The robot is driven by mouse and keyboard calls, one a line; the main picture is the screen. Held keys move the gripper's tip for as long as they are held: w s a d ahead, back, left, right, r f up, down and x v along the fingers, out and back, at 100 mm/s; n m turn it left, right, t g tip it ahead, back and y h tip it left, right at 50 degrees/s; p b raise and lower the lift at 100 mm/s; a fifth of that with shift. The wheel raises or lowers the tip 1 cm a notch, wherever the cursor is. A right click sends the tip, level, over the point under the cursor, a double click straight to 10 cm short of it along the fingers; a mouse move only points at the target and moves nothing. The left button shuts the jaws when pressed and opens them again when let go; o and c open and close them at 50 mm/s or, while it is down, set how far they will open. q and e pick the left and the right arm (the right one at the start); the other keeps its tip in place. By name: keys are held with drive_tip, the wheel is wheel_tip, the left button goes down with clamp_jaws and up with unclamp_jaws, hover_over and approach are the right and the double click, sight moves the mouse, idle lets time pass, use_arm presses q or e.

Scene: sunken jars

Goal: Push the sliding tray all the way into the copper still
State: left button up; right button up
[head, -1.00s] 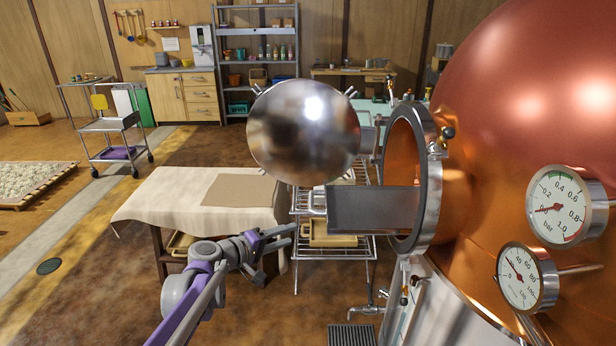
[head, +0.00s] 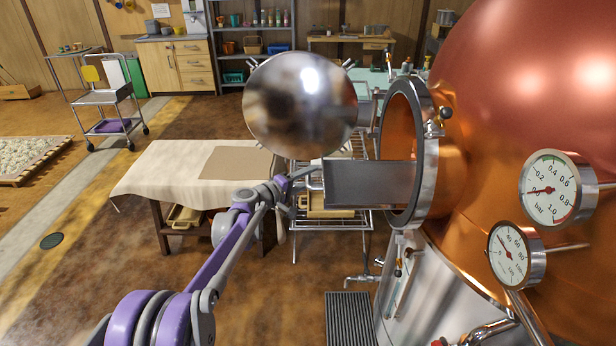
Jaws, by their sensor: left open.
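The sliding tray (head: 368,185) is a grey metal plate that sticks out leftward from the round opening of the copper still (head: 500,90). Its right end is inside the opening. My left gripper (head: 306,178) is open at the tray's outer left end, close to the handle there. I cannot tell whether it touches the handle. My left arm reaches up to it from the bottom left. The still's round polished door (head: 300,105) stands open above and left of the tray. My right gripper is out of view.
A wire rack (head: 335,222) stands below the tray. A cloth-covered table (head: 170,175) is to the left. Two dial gauges, one upper (head: 557,188) and one lower (head: 516,254), stick out from the still. A floor grate (head: 349,320) lies in front.

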use_arm(q)
drive_tip(key=shift+w+d, duration=0.1)
drive_tip(key=shift+w, duration=0.05)
clamp_jaws()
idle(1.4)
